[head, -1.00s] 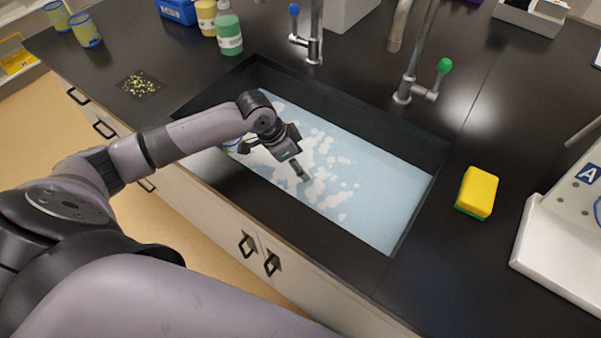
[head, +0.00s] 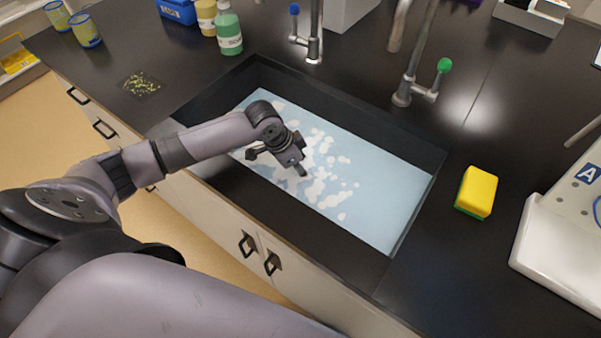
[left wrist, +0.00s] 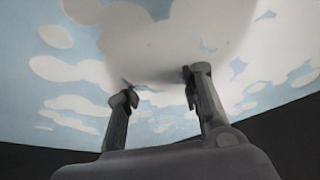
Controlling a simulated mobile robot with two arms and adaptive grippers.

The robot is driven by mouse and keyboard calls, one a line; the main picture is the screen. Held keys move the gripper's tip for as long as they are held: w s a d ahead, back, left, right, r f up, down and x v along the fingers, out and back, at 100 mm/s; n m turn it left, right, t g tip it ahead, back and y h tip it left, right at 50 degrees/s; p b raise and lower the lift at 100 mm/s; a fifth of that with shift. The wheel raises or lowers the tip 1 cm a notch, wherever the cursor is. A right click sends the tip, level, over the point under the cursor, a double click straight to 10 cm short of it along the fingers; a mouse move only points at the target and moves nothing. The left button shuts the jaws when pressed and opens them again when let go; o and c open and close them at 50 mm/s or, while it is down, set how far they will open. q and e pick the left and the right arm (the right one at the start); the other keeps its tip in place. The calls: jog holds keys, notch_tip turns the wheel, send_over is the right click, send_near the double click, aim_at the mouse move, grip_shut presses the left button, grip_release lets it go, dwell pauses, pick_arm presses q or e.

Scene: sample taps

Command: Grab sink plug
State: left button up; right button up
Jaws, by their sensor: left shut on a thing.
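My left gripper (head: 277,164) is down inside the dark sink (head: 340,103), over pale blue water (head: 375,195) with white foam patches. In the left wrist view its two fingers (left wrist: 160,86) stand apart, with their tips at the lower edge of a large pale rounded thing (left wrist: 185,38). The gripper is shut on this thing, whose outline blends with the foam; I cannot tell what it is. I cannot make out a sink plug in either view; foam and water hide the sink floor. My right gripper is not in view.
A blue-handled tap (head: 314,35) and a green-handled tap (head: 410,75) stand behind the sink. A yellow sponge (head: 478,191) lies to its right. A green bottle (head: 229,32) stands behind left, and two cups (head: 84,30) are at far left. Counter around the sponge is clear.

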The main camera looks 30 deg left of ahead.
pick_arm(q)
jog(key=c, duration=0.5)
